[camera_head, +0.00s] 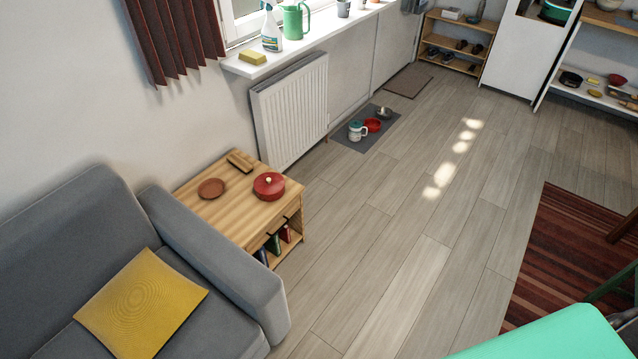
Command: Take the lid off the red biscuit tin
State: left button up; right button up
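The red biscuit tin (269,188) is round and low, with a small pale knob on top. It stands upright near the right corner of a wooden side table (228,212), beside the grey sofa. Its lid (264,182) appears to be on it. Neither of my grippers shows in the head view, so nothing of mine is seen near the tin.
A brown round dish (211,188) and a small wooden object (241,161) share the tabletop. The grey sofa (215,255) borders the table at the left, and a white radiator (290,110) stands behind. The wooden floor (385,240) to the right is largely clear.

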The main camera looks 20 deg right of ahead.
aim_at(269, 182)
jog(key=i+l+u, duration=0.1)
jog(key=u, duration=0.35)
jog(key=i+l+u, duration=0.1)
jog(key=l+u, duration=0.15)
jog(key=u, duration=0.2)
jog(key=l+u, duration=0.25)
jog(key=u, duration=0.2)
jog(key=l+u, duration=0.25)
jog(key=u, duration=0.2)
